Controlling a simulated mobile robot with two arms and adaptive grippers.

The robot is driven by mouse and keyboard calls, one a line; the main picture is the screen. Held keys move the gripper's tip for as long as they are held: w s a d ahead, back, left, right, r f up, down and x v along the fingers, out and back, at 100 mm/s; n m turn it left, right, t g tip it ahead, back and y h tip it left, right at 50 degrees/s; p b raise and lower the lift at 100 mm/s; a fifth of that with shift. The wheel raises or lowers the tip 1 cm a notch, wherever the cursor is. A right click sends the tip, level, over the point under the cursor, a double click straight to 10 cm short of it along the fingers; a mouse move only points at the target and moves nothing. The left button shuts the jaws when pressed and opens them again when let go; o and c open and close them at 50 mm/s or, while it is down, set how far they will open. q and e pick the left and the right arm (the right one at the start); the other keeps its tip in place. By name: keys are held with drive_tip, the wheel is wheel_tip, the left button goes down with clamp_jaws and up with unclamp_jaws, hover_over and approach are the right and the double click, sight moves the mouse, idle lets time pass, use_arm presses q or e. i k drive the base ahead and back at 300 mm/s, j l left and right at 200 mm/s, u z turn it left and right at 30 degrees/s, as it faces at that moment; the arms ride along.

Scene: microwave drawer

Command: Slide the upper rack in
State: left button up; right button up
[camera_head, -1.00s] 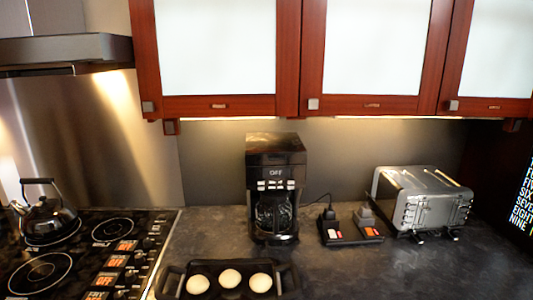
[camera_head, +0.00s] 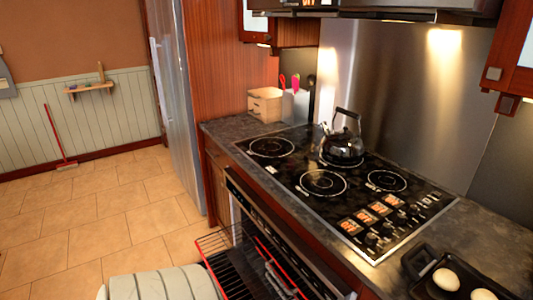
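The oven (camera_head: 300,262) below the cooktop is open at the bottom of the head view. A dark wire rack with red edging (camera_head: 228,272) sticks out of its front to the left. Red bars show along the rack's far end and beside the oven front. The lower part of the rack is cut off by the picture's bottom edge. I cannot tell for sure which of the bars belong to an upper rack and which to a lower one.
The black cooktop (camera_head: 335,185) holds a kettle (camera_head: 343,147). A dark tray (camera_head: 420,263) with eggs sits on the counter at the right. A wooden box (camera_head: 265,105) stands at the back. The tiled floor (camera_head: 110,210) left of the oven is clear.

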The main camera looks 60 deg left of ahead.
sight(209, 269)
drive_tip(key=u, duration=2.45)
